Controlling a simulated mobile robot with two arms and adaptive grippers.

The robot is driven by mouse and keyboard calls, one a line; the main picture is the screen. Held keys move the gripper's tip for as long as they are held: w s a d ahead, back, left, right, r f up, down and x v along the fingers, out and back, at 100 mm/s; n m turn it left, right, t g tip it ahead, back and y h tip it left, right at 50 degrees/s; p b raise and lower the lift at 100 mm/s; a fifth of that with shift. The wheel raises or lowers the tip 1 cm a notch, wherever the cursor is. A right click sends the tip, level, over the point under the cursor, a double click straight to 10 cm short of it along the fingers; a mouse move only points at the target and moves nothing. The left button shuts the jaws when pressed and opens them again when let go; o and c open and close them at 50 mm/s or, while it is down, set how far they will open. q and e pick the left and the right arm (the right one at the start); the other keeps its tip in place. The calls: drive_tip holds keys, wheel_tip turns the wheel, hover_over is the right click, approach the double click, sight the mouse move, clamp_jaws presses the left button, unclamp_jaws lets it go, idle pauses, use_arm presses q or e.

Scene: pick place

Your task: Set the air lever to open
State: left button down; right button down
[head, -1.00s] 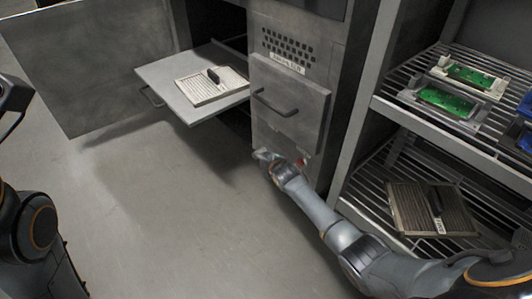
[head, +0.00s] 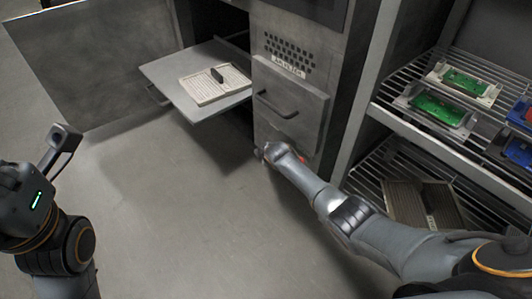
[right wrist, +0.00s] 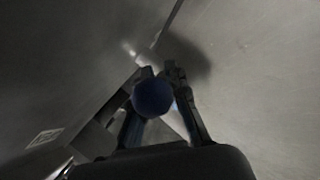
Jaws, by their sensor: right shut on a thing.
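A round dark blue knob (right wrist: 152,97), which looks like the end of the air lever, sits between the fingers of my right gripper (right wrist: 160,73) in the right wrist view. The gripper is shut on it. In the head view my right gripper (head: 264,153) is low at the front of the grey cabinet (head: 262,118), below its drawer-like panel. The knob and lever cannot be made out there, so the lever's setting is unclear. My left gripper (head: 66,138) is at the left, away from the cabinet; its fingers do not show clearly.
An air filter label (head: 288,67) and a vent are above the panel's handle (head: 277,105). A pulled-out shelf (head: 165,72) holds a pale filter (head: 215,84). An open door (head: 85,60) stands left. A wire rack (head: 400,92) with green boards is at right. The floor between is clear.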

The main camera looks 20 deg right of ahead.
drive_tip(key=c, duration=1.3)
unclamp_jaws()
drive_tip(key=shift+c, duration=0.2)
drive_tip(key=v, duration=1.2)
